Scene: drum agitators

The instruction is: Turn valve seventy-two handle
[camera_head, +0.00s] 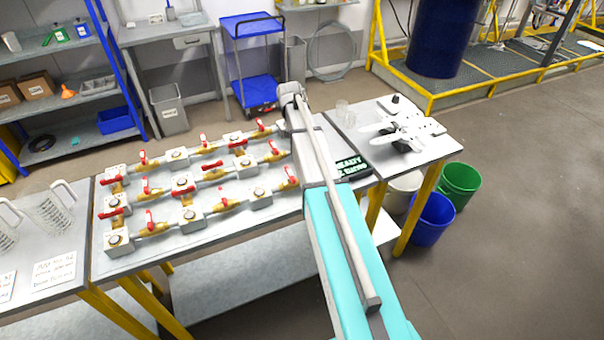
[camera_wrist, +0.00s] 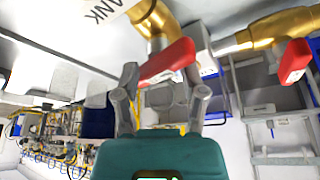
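Rows of brass valves with red handles stand on a grey table (camera_head: 240,228) in the head view; no number is readable, so I cannot tell which is seventy-two. In the wrist view a red valve handle (camera_wrist: 168,62) on a brass valve body (camera_wrist: 153,20) lies across the space at my fingertips. My gripper (camera_wrist: 161,72) is open, with one finger near each end of that handle; contact is not clear. In the head view my arm stretches over the right end of the valve rows, and my fingers cannot be made out there.
Another red handle (camera_wrist: 295,60) on a brass valve is close on the right in the wrist view. A dark sign (camera_head: 352,167) lies beside my arm, with pale objects (camera_head: 403,128) on the table to the right. Green (camera_head: 459,185) and blue (camera_head: 432,220) buckets stand on the floor.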

